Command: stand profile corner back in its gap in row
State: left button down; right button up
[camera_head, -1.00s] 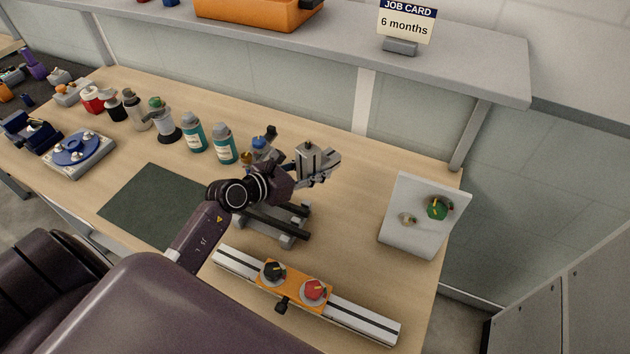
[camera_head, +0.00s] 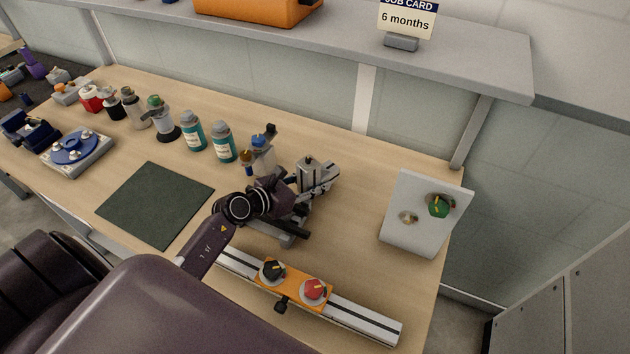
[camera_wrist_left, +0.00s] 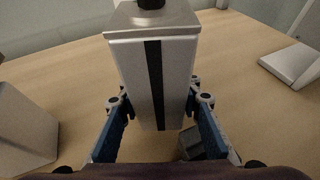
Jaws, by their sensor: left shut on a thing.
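The profile corner (camera_head: 318,172) is a silver upright block with a dark slot down one face and a dark knob on top. It fills the middle of the left wrist view (camera_wrist_left: 153,75). My left gripper (camera_head: 301,188) is shut on it, with blue-lined fingers (camera_wrist_left: 160,128) on both sides. It looks upright; whether its foot touches the table I cannot tell. A row of bottles and cans runs along the back of the table, with two teal bottles (camera_head: 222,143) near its right end. A beige item with a blue cap (camera_head: 262,152) stands just left of the profile corner.
A grey stand with dark rails (camera_head: 285,234) is partly hidden under my left arm. A silver rail with an orange plate (camera_head: 294,285) lies in front. A white panel with a green knob (camera_head: 415,225) stands at right. A dark green mat (camera_head: 155,203) lies left. The shelf (camera_head: 460,62) overhangs behind.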

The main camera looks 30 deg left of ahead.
pick_arm(q)
jog(key=shift+f, duration=0.25)
jog(key=c, duration=1.4)
grip_release()
jog(key=shift+s+d+f, duration=0.1)
jog(key=shift+s+f, duration=0.05)
jog(key=shift+f, duration=0.1)
jog(key=shift+r, duration=0.35)
jog(key=shift+r+p, duration=0.55)
jog(key=b+v, duration=0.1)
jog(key=v, duration=0.4)
jog(key=b+v, duration=0.1)
jog(key=v, duration=0.4)
jog(key=shift+s+f, duration=0.15)
jog(key=shift+s, duration=0.15)
jog(key=shift+s+a+r, duration=0.4)
jog(key=shift+s, duration=0.1)
